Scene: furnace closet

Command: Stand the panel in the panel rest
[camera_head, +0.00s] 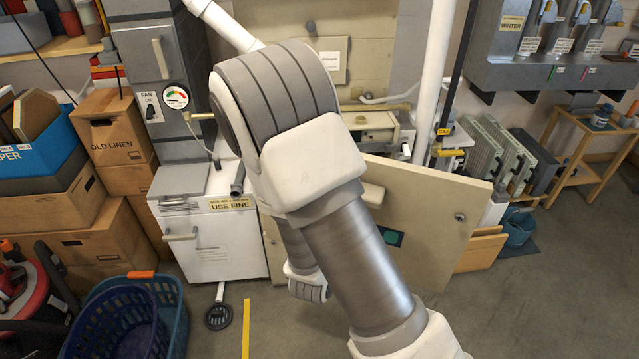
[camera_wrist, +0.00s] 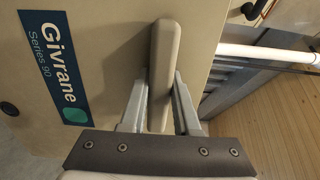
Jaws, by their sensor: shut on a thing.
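The panel (camera_head: 440,215) is a large flat cream board, tilted in the head view, in front of the furnace (camera_head: 372,125). It fills the left of the wrist view (camera_wrist: 95,85), with a dark blue "Givrane Series 90" label and a green dot. My gripper (camera_wrist: 160,105) is shut on the panel's pale bar handle (camera_wrist: 165,60), one finger each side. In the head view my arm hides the gripper and part of the panel. Wooden boards (camera_head: 485,247) show just past the panel's right edge; I cannot tell whether they are the panel rest.
A white cabinet marked "USE FINE" (camera_head: 210,240) stands left of the panel. Blue baskets (camera_head: 130,315) and cardboard boxes (camera_head: 110,140) fill the left. Grey finned filters (camera_head: 495,150), a blue bucket (camera_head: 518,228) and a wooden stand (camera_head: 590,125) are at right. The right foreground floor is clear.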

